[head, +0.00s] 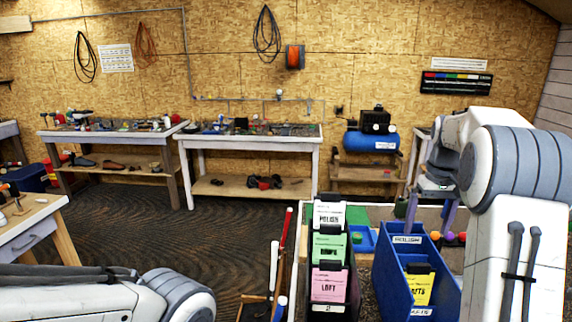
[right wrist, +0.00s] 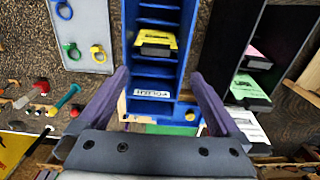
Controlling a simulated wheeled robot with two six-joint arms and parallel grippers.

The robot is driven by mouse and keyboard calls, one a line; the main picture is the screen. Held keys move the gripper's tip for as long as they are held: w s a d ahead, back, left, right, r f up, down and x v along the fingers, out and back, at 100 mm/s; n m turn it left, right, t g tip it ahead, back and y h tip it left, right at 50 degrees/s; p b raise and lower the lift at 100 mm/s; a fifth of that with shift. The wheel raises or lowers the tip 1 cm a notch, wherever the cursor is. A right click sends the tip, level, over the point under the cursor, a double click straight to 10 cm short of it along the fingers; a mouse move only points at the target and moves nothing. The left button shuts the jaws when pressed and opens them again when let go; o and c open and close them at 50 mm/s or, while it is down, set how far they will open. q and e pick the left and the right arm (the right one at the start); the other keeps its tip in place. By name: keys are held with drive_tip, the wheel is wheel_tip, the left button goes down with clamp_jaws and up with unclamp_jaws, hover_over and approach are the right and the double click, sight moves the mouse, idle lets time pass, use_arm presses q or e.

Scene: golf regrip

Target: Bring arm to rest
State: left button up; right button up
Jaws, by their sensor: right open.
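My right arm comes down at the right of the head view, and its gripper (head: 430,212) hangs over the far end of the blue slotted bin (head: 390,270). In the right wrist view the gripper (right wrist: 160,78) is open, its two purple fingers wide apart with nothing between them. The blue bin (right wrist: 128,30) shows beyond the fingers, with a yellow card (right wrist: 155,43) standing in it. My left arm lies low across the bottom left of the head view; its gripper is out of frame.
A dark bin (head: 345,300) left of the blue one holds a white card (head: 329,214), a green card (head: 328,248) and a pink card (head: 329,285). Red and white shafts (head: 283,240) stand beside it. Workbenches (head: 250,133) line the back wall; the dark floor between is open.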

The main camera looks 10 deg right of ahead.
drive_tip(key=s+a+f+n+b, duration=0.1)
drive_tip(key=s+a+f+n, duration=0.15)
drive_tip(key=a, duration=1.05)
drive_tip(key=s+a+f+n+b, duration=0.15)
drive_tip(key=s+a, duration=0.25)
drive_tip(key=a, duration=1)
drive_tip(key=s+a+f+n+b, duration=0.1)
drive_tip(key=s+a+f+n, duration=0.1)
drive_tip(key=s, duration=0.5)
drive_tip(key=s+a+f+n+b, duration=0.1)
drive_tip(key=s+a+f+n, duration=0.1)
drive_tip(key=s, duration=0.5)
drive_tip(key=s+a+f+n+y, duration=0.1)
drive_tip(key=s+a+f, duration=0.3)
drive_tip(key=s+a, duration=0.2)
drive_tip(key=shift+s+f+n+b, duration=0.25)
drive_tip(key=shift+s+n+b, duration=0.15)
drive_tip(key=shift+s, duration=0.15)
drive_tip(key=shift+a, duration=0.1)
